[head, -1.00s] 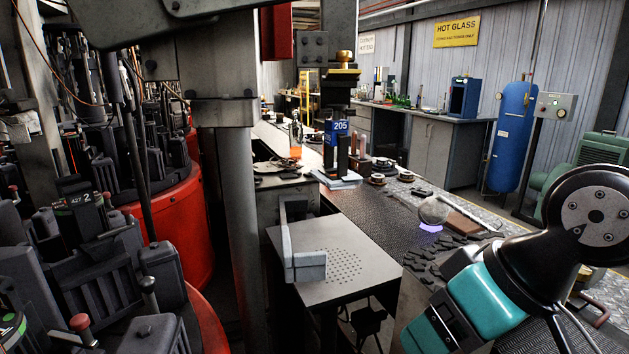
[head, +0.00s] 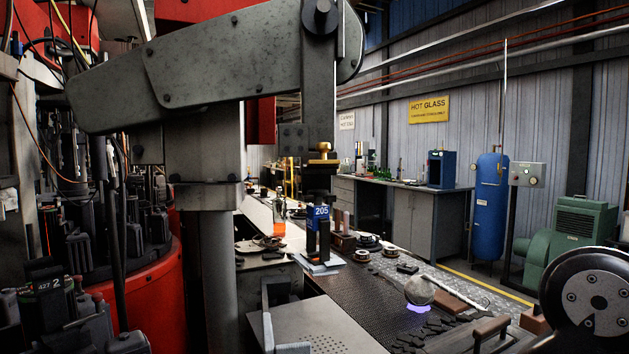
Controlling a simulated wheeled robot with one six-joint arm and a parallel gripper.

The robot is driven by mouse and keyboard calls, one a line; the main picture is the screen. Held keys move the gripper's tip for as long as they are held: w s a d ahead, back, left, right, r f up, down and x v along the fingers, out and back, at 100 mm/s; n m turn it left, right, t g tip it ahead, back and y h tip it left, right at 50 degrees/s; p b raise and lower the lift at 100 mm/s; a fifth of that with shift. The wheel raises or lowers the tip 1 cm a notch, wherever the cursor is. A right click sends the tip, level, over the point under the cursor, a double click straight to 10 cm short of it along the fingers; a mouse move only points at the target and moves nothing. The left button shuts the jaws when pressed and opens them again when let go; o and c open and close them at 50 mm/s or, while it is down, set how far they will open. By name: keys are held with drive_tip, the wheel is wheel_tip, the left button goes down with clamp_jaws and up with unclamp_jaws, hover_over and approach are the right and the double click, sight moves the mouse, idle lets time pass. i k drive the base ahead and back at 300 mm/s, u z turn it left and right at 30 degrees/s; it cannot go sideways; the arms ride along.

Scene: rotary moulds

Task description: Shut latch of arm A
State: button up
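The rotary mould machine with its red drum (head: 150,295) and dark mould parts fills the left side of the head view. A tag reading "A27 2" (head: 47,285) shows at its lower left. I cannot pick out the latch of arm A for certain. A black round joint of my arm (head: 597,303) shows at the lower right corner. My gripper is outside the view.
A grey column (head: 213,260) with a heavy overhead beam (head: 200,75) stands close ahead. Right of it are a perforated plate (head: 325,325) and a conveyor (head: 370,300). A green motor (head: 578,235) and blue tank (head: 489,200) stand at the right.

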sight(321, 147)
drive_tip(key=k, duration=1)
drive_tip(key=z, duration=0.95)
drive_tip(key=i, duration=1.1)
drive_tip(key=u, duration=1.7)
